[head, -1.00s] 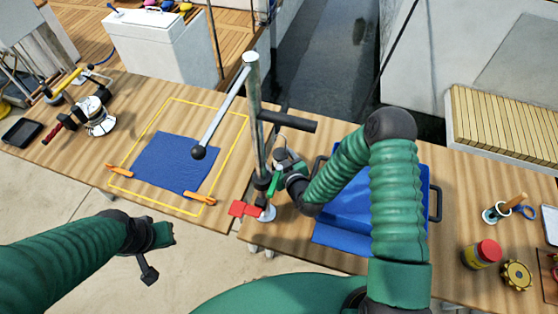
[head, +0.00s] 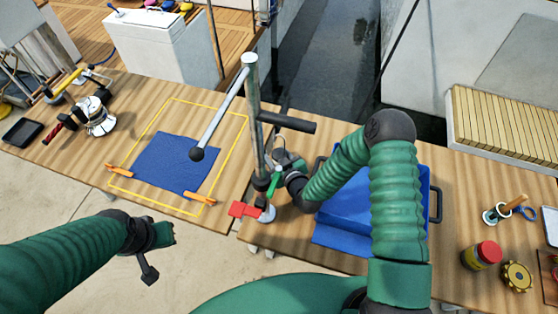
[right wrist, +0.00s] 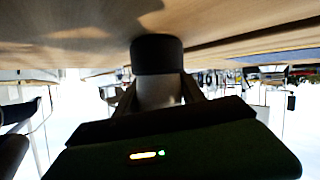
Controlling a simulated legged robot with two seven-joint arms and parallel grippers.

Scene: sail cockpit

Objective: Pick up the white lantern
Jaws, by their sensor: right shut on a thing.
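My right gripper (head: 283,162) is at the table beside the metal post, with its arm coming in from the right. In the right wrist view its fingers (right wrist: 158,95) are shut on the white lantern (right wrist: 156,90), a pale cylinder with a wide black end (right wrist: 157,55). That view is upside down, with the wooden tabletop along the top. The lantern's black end is close to the tabletop; I cannot tell if they touch. In the head view the gripper and post largely hide the lantern. My left gripper (head: 160,258) is open and empty, off the table's front edge.
The metal post (head: 254,120) with side arms stands close left of my right gripper. A red clamp part (head: 245,209) is at its foot. A blue bin (head: 410,190) lies behind my right arm. A blue cloth (head: 172,165) lies inside a yellow outline at left.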

